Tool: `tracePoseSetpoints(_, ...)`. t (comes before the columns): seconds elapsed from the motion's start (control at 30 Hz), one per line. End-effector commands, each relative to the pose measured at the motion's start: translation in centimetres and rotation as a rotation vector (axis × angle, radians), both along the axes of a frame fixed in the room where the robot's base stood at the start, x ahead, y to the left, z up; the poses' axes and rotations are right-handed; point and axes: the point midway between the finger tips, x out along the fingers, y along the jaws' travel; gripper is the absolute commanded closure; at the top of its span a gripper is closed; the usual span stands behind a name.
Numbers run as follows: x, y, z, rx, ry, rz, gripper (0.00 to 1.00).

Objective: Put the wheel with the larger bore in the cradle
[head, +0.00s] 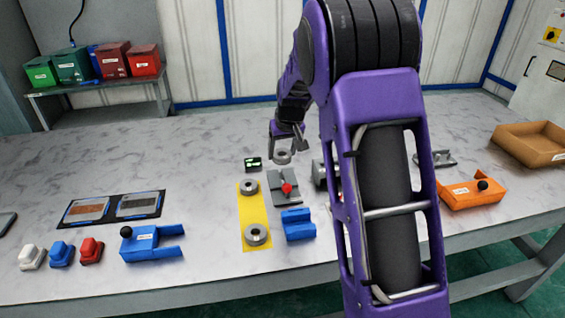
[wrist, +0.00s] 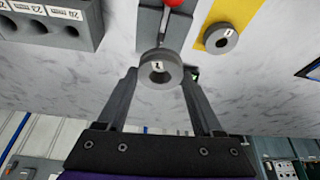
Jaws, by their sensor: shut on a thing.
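My gripper (head: 287,138) is shut on a grey wheel (head: 283,157), held above the table behind the grey fixture. In the wrist view the held wheel (wrist: 161,70) sits between the two fingers, its dark bore and a small white tag facing the camera. Two more grey wheels, a far one (head: 249,187) and a near one (head: 257,236), lie on a yellow mat (head: 252,210). One mat wheel (wrist: 221,38) shows in the wrist view, its bore looking smaller than the held wheel's. I cannot tell for certain which fixture is the cradle.
A grey fixture with a red knob (head: 286,189) and a blue notched block (head: 298,225) stand right of the mat. A small black display (head: 253,164) stands behind it. An orange fixture (head: 472,193) and cardboard tray (head: 533,145) are at right. Table left of the mat is partly clear.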

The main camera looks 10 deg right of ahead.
Motion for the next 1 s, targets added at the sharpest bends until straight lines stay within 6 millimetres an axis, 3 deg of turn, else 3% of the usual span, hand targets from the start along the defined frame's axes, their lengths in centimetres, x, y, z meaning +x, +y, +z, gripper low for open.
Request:
tracePoseSetpoints(0.1, 0.1, 0.0, 2.1, -0.001, -0.005, 0.001, 1.00)
tracePoseSetpoints(0.27, -1.1, 0.0, 3.1, 0.002, -0.002, 0.002, 1.00)
tracePoseSetpoints(0.37, -2.9, 0.0, 3.2, 0.006, -0.001, 0.001, 1.00)
tracePoseSetpoints(0.8, -14.5, 0.0, 2.1, 0.006, -0.002, 0.000, 1.00)
tracePoseSetpoints(1.0, -17.1, 0.0, 1.6, 0.000, -0.003, 0.000, 1.00)
